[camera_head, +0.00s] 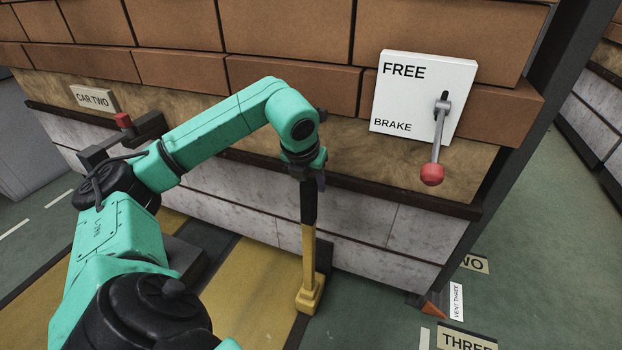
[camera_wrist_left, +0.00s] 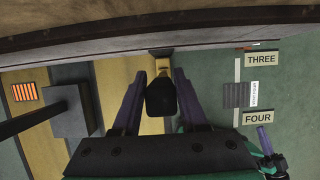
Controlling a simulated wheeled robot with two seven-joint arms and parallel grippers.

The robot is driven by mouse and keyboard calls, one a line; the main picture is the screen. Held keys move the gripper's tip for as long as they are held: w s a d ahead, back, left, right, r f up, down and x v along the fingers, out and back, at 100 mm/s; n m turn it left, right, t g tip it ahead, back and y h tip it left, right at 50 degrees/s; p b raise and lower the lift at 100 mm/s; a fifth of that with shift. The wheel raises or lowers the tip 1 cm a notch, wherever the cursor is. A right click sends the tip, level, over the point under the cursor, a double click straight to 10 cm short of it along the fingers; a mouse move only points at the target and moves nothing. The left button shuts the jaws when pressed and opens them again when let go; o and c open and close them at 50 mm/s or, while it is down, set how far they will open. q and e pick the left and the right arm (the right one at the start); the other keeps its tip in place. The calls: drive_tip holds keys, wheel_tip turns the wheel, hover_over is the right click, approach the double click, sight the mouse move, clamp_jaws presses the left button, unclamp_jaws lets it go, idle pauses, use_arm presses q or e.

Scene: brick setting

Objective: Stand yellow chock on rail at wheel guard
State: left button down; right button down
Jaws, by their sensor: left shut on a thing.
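The yellow chock (camera_head: 309,295) is the foot of a long upright pole with a black grip (camera_head: 309,203). It is low beside the wagon's side, near the edge of the yellow floor band. My left gripper (camera_head: 313,172) is shut on the black grip. In the left wrist view, the purple fingers of my left gripper (camera_wrist_left: 159,100) flank the black grip, and part of the yellow chock (camera_wrist_left: 162,66) shows beyond. I cannot tell whether the chock touches the floor. I cannot make out the rail or wheel guard for certain. A purple finger of my right gripper (camera_wrist_left: 264,139) seems to show at lower right.
The brick-laden wagon side (camera_head: 390,225) stands close behind the pole. A white FREE/BRAKE panel (camera_head: 405,95) carries a red-knobbed lever (camera_head: 432,174), hanging toward BRAKE. A dark grey block (camera_wrist_left: 79,110) stands on the floor at left. Green floor at right is mostly clear, with number plates (camera_head: 466,339).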

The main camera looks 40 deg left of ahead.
use_arm(q)
drive_tip(key=shift+r, duration=0.25)
use_arm(e)
drive_tip(key=shift+r, duration=0.2)
use_arm(q)
drive_tip(key=shift+f, duration=0.25)
drive_tip(key=shift+c, duration=2.2)
unclamp_jaws()
drive_tip(key=shift+s, duration=0.1)
use_arm(e)
drive_tip(key=shift+w+r+t, duration=0.1)
drive_tip(key=shift+w+t, duration=0.15)
drive_tip(key=shift+t, duration=0.05)
